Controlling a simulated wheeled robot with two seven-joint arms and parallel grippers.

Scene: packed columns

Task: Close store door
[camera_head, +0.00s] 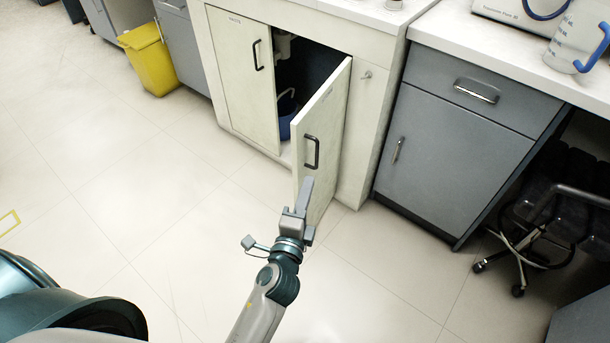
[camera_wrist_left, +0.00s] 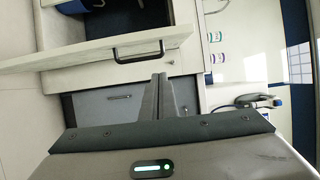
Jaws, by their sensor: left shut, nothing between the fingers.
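The cream store door (camera_head: 332,115) stands swung open on the right half of a cream cabinet, with a black bar handle (camera_head: 312,152) on its outer face. The left cabinet door (camera_head: 240,75) is closed. My left gripper (camera_head: 306,186) is shut and empty, in front of the open door's outer face, below the handle in the head view. I cannot tell whether the tips touch the door. In the left wrist view, the shut fingers (camera_wrist_left: 159,82) point toward the door (camera_wrist_left: 75,58) and its handle (camera_wrist_left: 138,51). My right gripper is out of view.
A blue object (camera_head: 287,118) is inside the dark cabinet opening. A grey drawer cabinet (camera_head: 455,145) stands to the right, beside a wheeled chair (camera_head: 545,215). A yellow bin (camera_head: 150,60) stands at the back left. The floor (camera_head: 130,170) left of the door is clear.

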